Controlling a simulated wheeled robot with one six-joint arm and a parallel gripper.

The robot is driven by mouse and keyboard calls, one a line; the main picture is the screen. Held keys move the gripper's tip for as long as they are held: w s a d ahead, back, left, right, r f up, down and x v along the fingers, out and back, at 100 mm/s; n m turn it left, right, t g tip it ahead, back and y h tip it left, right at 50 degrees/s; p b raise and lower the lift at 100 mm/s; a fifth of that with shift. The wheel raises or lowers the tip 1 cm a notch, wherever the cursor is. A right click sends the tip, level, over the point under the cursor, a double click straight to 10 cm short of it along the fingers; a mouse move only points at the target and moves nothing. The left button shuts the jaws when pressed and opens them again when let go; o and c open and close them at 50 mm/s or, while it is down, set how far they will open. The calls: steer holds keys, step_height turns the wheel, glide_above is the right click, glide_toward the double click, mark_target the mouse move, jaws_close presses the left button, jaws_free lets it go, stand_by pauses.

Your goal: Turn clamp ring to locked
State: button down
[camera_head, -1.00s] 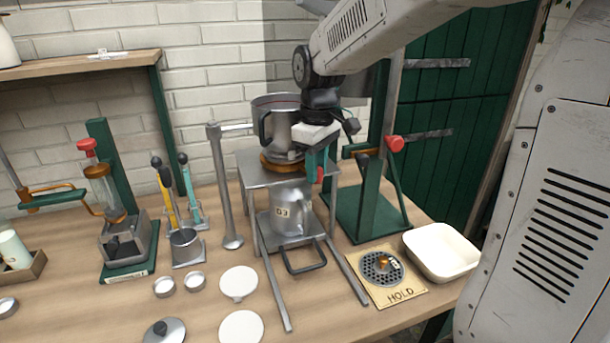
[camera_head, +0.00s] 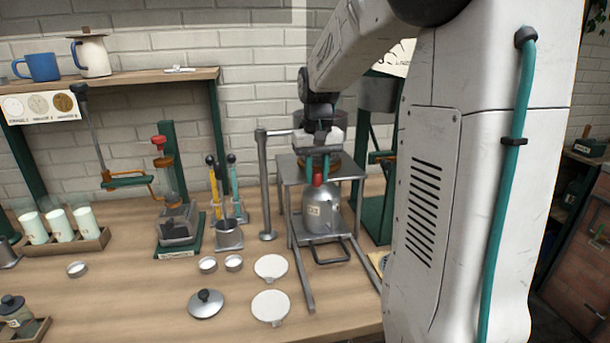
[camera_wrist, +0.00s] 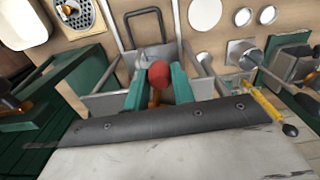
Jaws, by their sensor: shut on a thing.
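The clamp ring (camera_head: 342,162) is a brass band on top of the metal stand, mostly hidden behind my gripper. Its short lever ends in a red knob (camera_head: 318,180), which also shows in the wrist view (camera_wrist: 158,76). My gripper (camera_head: 321,172) points down at the stand's front edge, with teal fingers on either side of the knob. In the wrist view my gripper (camera_wrist: 157,84) is shut on the knob, with a bit of brass lever (camera_wrist: 154,98) below it.
A metal can (camera_head: 322,212) stands under the metal stand (camera_head: 348,172). A steel post (camera_head: 265,190) rises close on the left, and a green frame (camera_head: 372,215) stands on the right. White discs (camera_head: 271,267) and a lid (camera_head: 206,304) lie in front.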

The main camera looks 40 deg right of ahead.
steer(key=shift+w+r, duration=0.1)
stand_by(0.3)
steer(key=c, duration=1.2)
jaws_free()
steer(key=shift+o, duration=0.2)
steer(key=shift+a, duration=0.1)
